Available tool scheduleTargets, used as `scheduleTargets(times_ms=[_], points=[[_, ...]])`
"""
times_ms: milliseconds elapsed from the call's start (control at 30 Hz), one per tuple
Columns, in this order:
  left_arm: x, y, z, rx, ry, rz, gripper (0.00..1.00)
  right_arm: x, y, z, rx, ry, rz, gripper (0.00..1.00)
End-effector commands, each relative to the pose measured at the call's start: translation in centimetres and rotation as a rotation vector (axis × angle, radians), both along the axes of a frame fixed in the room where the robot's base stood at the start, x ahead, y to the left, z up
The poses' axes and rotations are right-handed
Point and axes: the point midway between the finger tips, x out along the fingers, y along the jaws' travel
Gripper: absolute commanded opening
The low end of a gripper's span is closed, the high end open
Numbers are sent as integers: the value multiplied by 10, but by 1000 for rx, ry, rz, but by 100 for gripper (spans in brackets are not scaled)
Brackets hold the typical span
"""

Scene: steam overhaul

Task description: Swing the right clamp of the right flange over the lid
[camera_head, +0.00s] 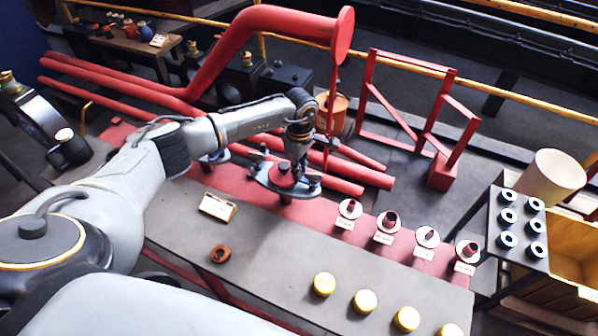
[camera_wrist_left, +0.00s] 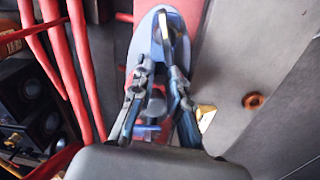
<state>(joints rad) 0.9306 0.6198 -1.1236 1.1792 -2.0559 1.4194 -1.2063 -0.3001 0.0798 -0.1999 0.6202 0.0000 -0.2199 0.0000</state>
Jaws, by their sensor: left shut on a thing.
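The right flange (camera_head: 268,182) is a blue-grey oval plate with a red middle on the red pipe section at the back of the bench. It also shows in the left wrist view (camera_wrist_left: 146,35). My left gripper (camera_head: 299,160) is over it, pointing down, its fingers close to the right side of the plate. In the left wrist view my left gripper (camera_wrist_left: 160,70) has its two fingers around a small metallic part, which looks like the right clamp (camera_wrist_left: 167,35). The fingers hide much of the clamp and the lid. My right gripper is not in view.
A second flange (camera_head: 213,157) lies to the left, partly behind my arm. A white card (camera_head: 217,206) and a brown ring (camera_head: 220,254) lie on the bench (camera_head: 270,240). Labelled discs and yellow-topped pots stand to the right.

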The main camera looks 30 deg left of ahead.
Motion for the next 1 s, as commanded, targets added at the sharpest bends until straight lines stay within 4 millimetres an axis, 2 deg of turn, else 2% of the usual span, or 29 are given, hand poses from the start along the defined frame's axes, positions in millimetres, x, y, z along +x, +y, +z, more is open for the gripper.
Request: scheduleTargets(times_ms=[200, 233, 300, 333, 700, 867, 1000], points=[[1, 0, 1, 0, -2, 0, 0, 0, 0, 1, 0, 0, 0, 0], [1, 0, 1, 0, -2, 0, 22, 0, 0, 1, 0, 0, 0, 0], [1, 0, 1, 0, -2, 1, 36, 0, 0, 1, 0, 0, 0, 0], [0, 0, 1, 0, -2, 1, 38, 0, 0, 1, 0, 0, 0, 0], [1, 0, 6, 1, -2, 1, 38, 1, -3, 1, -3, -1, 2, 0], [2, 1, 31, 1, -5, 1, 38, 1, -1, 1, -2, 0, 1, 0], [2, 0, 62, 1, -7, 1, 38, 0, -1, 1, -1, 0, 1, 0]])
